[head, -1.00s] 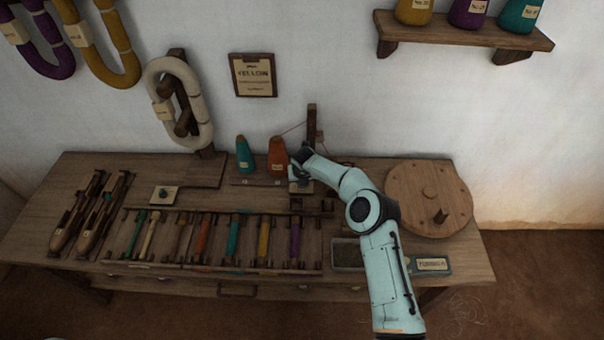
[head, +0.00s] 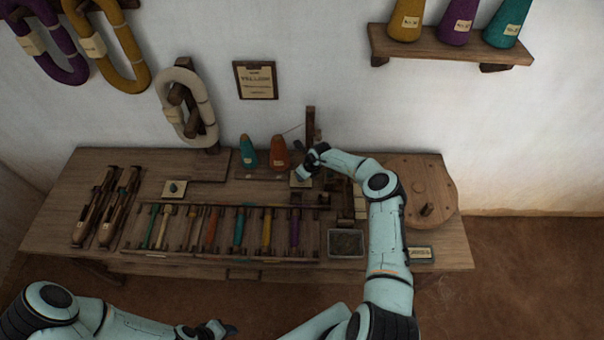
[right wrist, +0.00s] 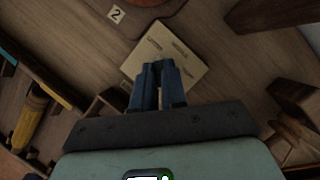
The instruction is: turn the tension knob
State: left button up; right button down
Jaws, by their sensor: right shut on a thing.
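My right gripper (head: 302,173) is over a small pale plate (head: 300,182) at the back of the bench, right of the cones. In the right wrist view its blue fingers (right wrist: 159,68) are close together above the same plate, which bears small lettering. They are shut on the tension knob, which the fingers hide in both views. My left gripper (head: 226,330) shows only partly at the bottom edge of the head view; its jaws are too small and cut off to read.
Teal and orange cones (head: 279,153) stand left of the right gripper, a dark post (head: 310,126) behind it. A rack of coloured bobbins (head: 212,232) lies in front. A wooden disc (head: 436,184) is at right. Another plate with a dark knob (head: 177,187) lies at left.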

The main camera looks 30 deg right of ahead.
jog(key=shift+w+d+r+n+y, duration=0.15)
jog(key=shift+n+y, duration=0.15)
jog(key=shift+n, duration=0.6)
jog(key=c, duration=1.2)
grip_release()
